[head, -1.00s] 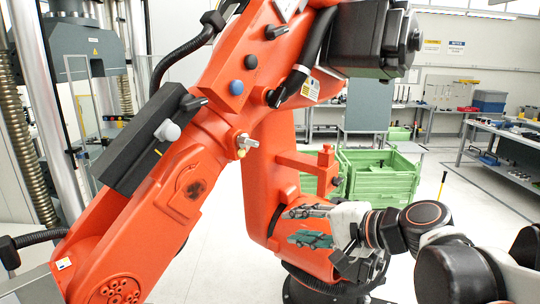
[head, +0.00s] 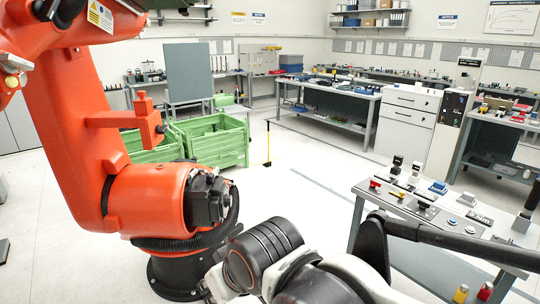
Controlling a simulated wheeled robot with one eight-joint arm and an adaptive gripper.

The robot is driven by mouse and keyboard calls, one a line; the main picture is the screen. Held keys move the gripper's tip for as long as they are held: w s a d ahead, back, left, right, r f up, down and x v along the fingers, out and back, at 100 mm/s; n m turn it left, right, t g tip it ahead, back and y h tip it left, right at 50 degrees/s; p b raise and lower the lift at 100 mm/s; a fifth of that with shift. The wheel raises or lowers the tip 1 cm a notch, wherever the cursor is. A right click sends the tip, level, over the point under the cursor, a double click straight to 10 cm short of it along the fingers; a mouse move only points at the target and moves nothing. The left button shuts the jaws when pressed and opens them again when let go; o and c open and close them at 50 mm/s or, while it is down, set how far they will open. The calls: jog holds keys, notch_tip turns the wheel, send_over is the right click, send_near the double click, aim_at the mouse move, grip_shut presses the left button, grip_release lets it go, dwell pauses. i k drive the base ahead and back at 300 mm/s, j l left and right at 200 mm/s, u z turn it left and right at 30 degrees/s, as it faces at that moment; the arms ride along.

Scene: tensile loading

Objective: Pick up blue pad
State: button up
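In the head view, a small blue pad-like piece (head: 438,187) lies toward the back of the grey worktable (head: 395,207) at the right. I cannot tell for sure which of these is the blue pad. My arm's black and white links fill the bottom middle and right, in front of the table's near side. My gripper's fingers cannot be made out in the view.
A large orange robot arm (head: 80,130) stands at the left. Green crates (head: 215,145) are behind it. Red, yellow, black and silver small items crowd the worktable. A white drawer cabinet (head: 405,120) and benches line the back. The floor between is clear.

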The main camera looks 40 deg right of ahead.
aim_at(439, 186)
jog(key=z, duration=2.55)
jog(key=u, duration=3)
jog(key=z, duration=2.9)
